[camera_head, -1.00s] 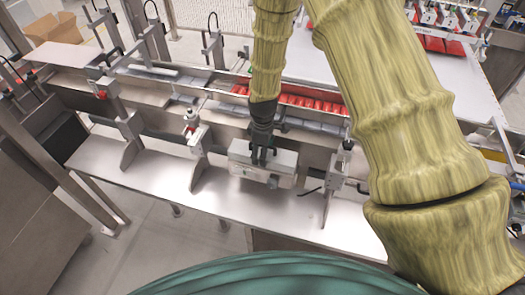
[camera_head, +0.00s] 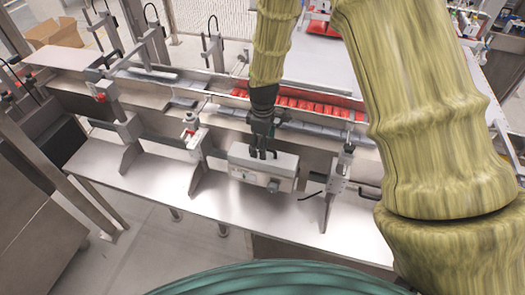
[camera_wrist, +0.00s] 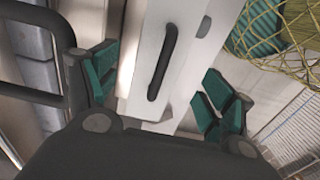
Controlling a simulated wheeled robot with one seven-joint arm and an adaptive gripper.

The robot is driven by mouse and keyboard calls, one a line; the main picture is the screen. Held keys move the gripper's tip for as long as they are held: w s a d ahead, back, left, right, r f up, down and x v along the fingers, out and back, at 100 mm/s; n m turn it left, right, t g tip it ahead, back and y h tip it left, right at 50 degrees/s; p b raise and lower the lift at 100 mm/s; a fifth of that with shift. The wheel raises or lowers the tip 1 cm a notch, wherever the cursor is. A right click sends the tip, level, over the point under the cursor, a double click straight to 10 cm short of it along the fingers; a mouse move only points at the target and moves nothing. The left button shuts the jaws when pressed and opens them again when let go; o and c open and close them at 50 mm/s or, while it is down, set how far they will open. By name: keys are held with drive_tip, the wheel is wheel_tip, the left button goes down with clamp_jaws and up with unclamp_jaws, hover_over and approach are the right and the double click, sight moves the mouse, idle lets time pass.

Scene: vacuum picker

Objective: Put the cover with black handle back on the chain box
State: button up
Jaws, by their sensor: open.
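A light grey chain box (camera_head: 263,167) with a small knob on its front is mounted on the near side of the machine in the head view. In the wrist view a pale cover (camera_wrist: 145,55) with a long black handle (camera_wrist: 163,62) lies between my fingers. My gripper (camera_head: 262,152) is over the top of the box, pointing down, with its fingers near the handle. In the wrist view my gripper (camera_wrist: 160,90) is open, with green pads apart on either side of the handle. My gripper hides part of the box top, so I cannot tell how the cover sits on it.
A steel ledge (camera_head: 150,180) runs along the front of the machine. Clamps with posts (camera_head: 340,180) stand on both sides of the box. A channel with red packs (camera_head: 300,102) runs behind it. A cardboard box (camera_head: 55,33) is at the back left.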

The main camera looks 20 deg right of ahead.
drive_tip(key=shift+r+b, duration=1.2)
drive_tip(key=shift+r, duration=2.4)
drive_tip(key=shift+a, duration=0.15)
